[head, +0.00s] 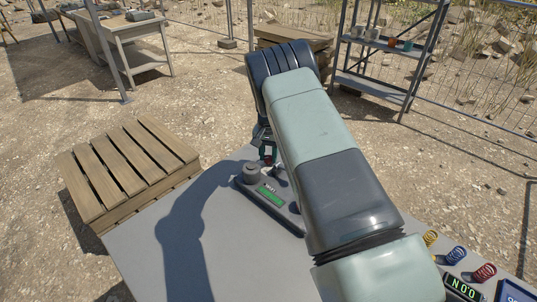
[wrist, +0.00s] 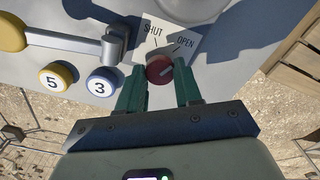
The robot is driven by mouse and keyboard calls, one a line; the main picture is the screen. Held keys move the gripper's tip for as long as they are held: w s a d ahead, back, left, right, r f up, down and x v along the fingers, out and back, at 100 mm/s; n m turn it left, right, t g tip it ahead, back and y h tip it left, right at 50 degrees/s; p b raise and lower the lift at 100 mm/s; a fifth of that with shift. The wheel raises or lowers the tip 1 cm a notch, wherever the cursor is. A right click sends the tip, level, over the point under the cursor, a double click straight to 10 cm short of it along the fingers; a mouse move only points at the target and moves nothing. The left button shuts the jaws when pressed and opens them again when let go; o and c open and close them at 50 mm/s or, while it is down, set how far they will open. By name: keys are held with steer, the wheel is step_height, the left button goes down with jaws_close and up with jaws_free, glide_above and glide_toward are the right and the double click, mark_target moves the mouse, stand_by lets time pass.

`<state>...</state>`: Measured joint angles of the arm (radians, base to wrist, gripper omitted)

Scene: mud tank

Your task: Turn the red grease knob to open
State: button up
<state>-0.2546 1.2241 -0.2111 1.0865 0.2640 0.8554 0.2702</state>
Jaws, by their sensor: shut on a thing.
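The red knob (wrist: 158,70) shows in the wrist view beside a white label (wrist: 190,42) reading SHUT and OPEN. A pale pointer line on the knob slants up and right, roughly toward the OPEN side. My gripper (wrist: 160,78) has its two green fingers on either side of the knob and is shut on it.
Left of the knob in the wrist view are a yellow-ended lever (wrist: 60,40) and buttons marked 5 (wrist: 57,77) and 3 (wrist: 103,81). A round grey part (head: 251,172) stands on the panel. Coloured coils (head: 456,255) sit at the table's right. A wooden pallet stack (head: 125,165) stands left.

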mark_target(269, 157)
stand_by(0.4)
steer(key=o, duration=1)
steer(key=shift+o, duration=0.2)
step_height(269, 157, up, 11)
